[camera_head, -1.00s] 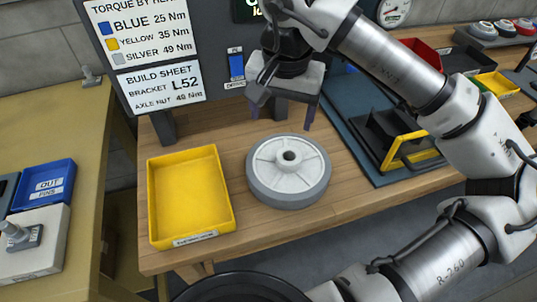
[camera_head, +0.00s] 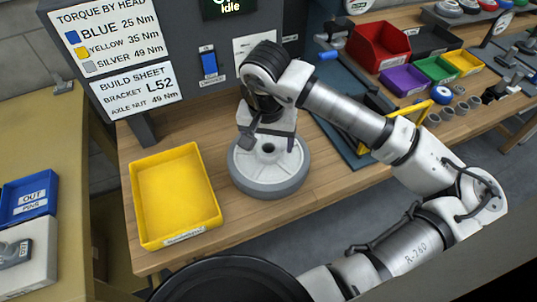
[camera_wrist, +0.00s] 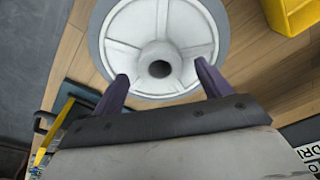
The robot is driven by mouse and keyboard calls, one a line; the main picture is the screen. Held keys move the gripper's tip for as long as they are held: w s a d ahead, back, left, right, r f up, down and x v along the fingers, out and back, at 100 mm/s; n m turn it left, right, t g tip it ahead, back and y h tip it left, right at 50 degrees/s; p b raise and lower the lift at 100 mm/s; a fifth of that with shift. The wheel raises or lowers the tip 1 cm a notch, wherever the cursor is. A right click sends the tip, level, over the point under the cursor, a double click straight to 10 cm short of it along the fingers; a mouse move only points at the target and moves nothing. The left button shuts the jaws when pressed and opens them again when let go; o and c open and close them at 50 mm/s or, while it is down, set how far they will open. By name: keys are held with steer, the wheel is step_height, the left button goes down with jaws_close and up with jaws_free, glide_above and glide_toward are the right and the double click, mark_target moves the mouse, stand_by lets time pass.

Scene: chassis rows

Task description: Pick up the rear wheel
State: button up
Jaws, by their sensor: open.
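The rear wheel (camera_head: 270,176), a white spoked disc with a grey tyre and a raised centre hub, lies flat on the wooden bench. It also shows in the wrist view (camera_wrist: 130,30), with its dark hub hole between and just ahead of the fingertips. My gripper (camera_head: 268,148) is over the wheel and hides part of its far side. In the wrist view my gripper (camera_wrist: 161,82) has its two purple fingers apart on either side of the hub, with nothing between them. I cannot tell whether the fingertips touch the wheel.
An empty yellow tray (camera_head: 178,195) stands just left of the wheel. A dark panel with signs (camera_head: 130,50) rises behind. A blue mat (camera_head: 345,135) with a yellow-edged fixture lies to the right. Coloured bins (camera_head: 405,78) stand further right. Bench in front of the wheel is clear.

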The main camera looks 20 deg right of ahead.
steer(key=shift+w+f, duration=0.1)
steer(key=shift+f, duration=0.75)
steer(key=shift+c, duration=0.5)
steer(key=shift+r, duration=0.1)
jaws_close()
